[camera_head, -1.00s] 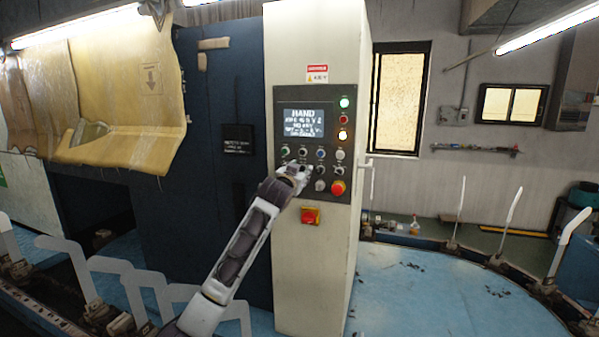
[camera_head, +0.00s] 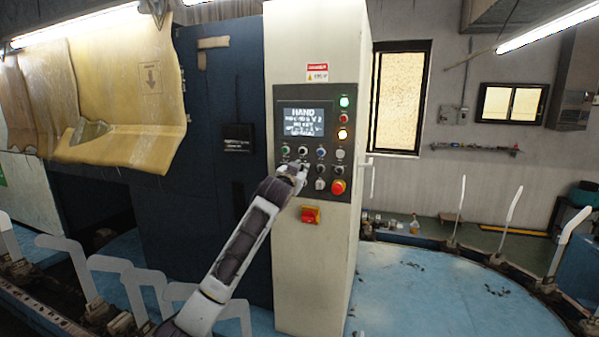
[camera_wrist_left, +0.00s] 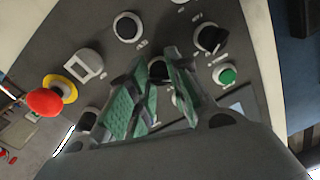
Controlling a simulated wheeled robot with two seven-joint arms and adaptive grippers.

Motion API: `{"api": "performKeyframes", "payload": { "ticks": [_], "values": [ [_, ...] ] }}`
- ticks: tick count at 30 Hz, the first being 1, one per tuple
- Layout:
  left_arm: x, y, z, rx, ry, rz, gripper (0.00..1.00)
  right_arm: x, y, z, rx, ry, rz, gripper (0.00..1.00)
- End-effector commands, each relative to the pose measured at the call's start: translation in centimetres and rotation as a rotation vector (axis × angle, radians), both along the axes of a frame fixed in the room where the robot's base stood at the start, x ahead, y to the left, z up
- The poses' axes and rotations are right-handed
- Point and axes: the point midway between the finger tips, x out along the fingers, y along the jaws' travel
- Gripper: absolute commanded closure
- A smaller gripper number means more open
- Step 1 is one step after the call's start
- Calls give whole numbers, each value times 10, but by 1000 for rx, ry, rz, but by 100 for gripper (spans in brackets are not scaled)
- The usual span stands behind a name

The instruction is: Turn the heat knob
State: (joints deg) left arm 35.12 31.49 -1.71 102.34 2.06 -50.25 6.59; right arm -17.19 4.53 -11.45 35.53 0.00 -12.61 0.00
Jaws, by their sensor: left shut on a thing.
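The control panel (camera_head: 350,105) is on the cream cabinet, with several knobs and buttons below its screen. My left gripper (camera_head: 302,172) is at the panel's lower left. In the left wrist view, the green-padded fingers of the gripper (camera_wrist_left: 156,70) are on either side of a black knob (camera_wrist_left: 158,69), shut on it. The fingers partly hide this knob, and its label cannot be read. Another black knob (camera_wrist_left: 212,38) and a white-rimmed knob (camera_wrist_left: 127,27) are close by. My right gripper is not in view.
A red emergency button (camera_head: 338,187) sits right of the gripper and shows in the left wrist view (camera_wrist_left: 45,102). A green button (camera_wrist_left: 226,75) is also near the fingers. A red-and-yellow switch (camera_head: 310,214) is below the panel. White sock boards (camera_head: 140,290) stand at lower left.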

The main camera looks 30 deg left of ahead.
Motion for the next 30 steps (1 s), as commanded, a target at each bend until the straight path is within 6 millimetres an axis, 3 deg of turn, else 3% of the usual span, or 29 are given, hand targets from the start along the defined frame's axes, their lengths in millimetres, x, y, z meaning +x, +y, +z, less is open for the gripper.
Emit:
{"api": "performKeyframes", "payload": {
  "ticks": [11,30],
  "values": [
    [0,0,-1,246,60,0,100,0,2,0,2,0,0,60],
    [0,1,-2,835,203,0,100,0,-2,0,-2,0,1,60]
  ]
}}
